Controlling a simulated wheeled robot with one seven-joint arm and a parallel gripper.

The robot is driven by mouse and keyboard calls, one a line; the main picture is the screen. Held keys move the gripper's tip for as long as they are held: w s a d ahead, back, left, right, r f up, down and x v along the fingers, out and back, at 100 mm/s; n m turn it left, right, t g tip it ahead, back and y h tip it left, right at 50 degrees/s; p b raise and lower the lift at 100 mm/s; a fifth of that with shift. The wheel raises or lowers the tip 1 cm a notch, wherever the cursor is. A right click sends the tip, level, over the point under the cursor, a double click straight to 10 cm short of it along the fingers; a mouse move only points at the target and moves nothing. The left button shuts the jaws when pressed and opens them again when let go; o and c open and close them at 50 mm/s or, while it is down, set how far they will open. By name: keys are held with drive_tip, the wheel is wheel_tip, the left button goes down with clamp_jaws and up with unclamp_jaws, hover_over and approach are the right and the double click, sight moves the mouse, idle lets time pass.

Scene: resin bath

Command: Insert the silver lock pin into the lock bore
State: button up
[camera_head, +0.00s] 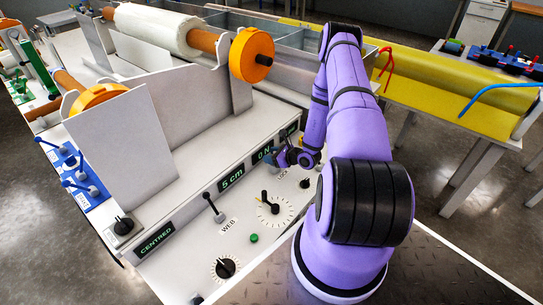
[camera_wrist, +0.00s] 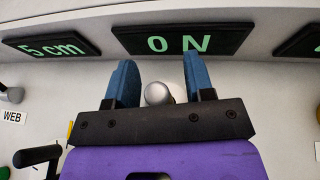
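In the wrist view, a round silver piece (camera_wrist: 158,93), which looks like the head of the lock pin, shows between my two blue fingertips. My gripper (camera_wrist: 157,84) is open, with a gap to each side of the piece, wider on the right. I cannot tell how the piece meets the panel, and its lower part is hidden by the gripper body. In the head view, my gripper (camera_head: 283,158) is low at the sloped white control panel, in front of the "0 N" display (camera_head: 263,155). I cannot make out the lock bore in either view.
The panel carries a "5 cm" display (camera_head: 232,177), a black WEB lever (camera_head: 213,206), a dial (camera_head: 269,205) and a green button (camera_head: 254,238). A white roll (camera_head: 155,28) with an orange end disc (camera_head: 251,55) lies behind. A yellow-covered table (camera_head: 430,85) stands to the right.

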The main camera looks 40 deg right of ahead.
drive_tip(key=v, duration=1)
drive_tip(key=shift+s, duration=0.4)
drive_tip(key=shift+d+r, duration=0.1)
